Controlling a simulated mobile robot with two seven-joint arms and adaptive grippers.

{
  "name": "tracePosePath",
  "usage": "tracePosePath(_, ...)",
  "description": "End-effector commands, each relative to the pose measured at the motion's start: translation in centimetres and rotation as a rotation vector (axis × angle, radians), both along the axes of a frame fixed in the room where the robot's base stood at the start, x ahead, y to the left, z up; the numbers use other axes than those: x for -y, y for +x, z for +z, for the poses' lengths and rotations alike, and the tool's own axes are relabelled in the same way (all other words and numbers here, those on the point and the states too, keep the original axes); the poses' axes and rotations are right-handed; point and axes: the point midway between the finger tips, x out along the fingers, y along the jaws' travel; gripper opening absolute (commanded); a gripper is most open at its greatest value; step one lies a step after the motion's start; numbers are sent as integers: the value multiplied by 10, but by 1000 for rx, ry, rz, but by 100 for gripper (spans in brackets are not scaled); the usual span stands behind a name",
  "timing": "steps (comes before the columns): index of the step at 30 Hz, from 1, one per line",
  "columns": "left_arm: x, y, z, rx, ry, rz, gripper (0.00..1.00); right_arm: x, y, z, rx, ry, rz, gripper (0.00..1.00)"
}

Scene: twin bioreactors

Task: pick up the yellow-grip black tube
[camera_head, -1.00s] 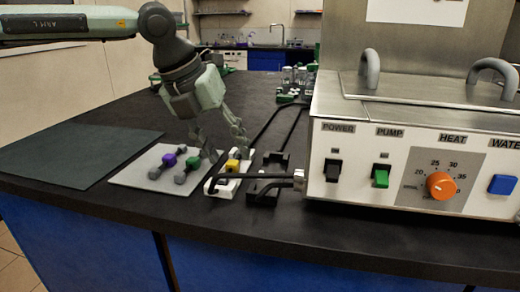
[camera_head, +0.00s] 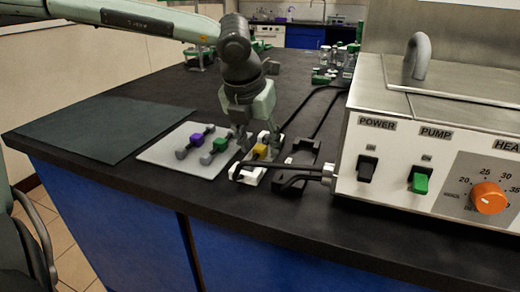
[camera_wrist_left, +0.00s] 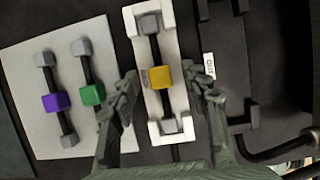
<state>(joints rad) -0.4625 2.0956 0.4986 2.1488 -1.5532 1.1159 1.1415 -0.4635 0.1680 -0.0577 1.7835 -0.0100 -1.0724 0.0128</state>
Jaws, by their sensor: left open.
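The yellow-grip black tube (camera_wrist_left: 161,76) lies in a white holder (camera_wrist_left: 183,103) in the left wrist view, with grey caps at both ends. It also shows in the head view (camera_head: 260,150), partly behind my gripper. My left gripper (camera_wrist_left: 161,84) is open and empty, with one finger on each side of the white holder. In the head view my left gripper (camera_head: 258,140) points down over the tube. I cannot tell the exact height of the fingertips above it. My right gripper is not in view.
A grey mat (camera_head: 160,152) to the left carries a purple-grip tube (camera_head: 196,140) and a green-grip tube (camera_head: 220,145). An empty black holder (camera_head: 294,178) and dark hoses lie to the right, beside the white control unit (camera_head: 350,185). A dark mat (camera_head: 95,125) lies far left.

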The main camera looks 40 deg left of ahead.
Motion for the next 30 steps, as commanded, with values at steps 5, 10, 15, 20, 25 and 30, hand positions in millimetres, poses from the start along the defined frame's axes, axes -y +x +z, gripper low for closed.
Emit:
tracePosePath(5,0,0,0,1,-1,0,44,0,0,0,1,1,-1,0)
tracePosePath(10,0,0,0,0,-1,0,23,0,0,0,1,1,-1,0)
tracePosePath(15,0,0,0,0,-1,0,2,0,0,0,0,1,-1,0)
tracePosePath(20,0,0,0,0,-1,0,0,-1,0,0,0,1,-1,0)
tracePosePath(25,0,1,8,4,1,-1,0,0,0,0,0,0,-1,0)
tracePosePath(30,0,2,38,7,0,1,0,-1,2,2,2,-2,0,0)
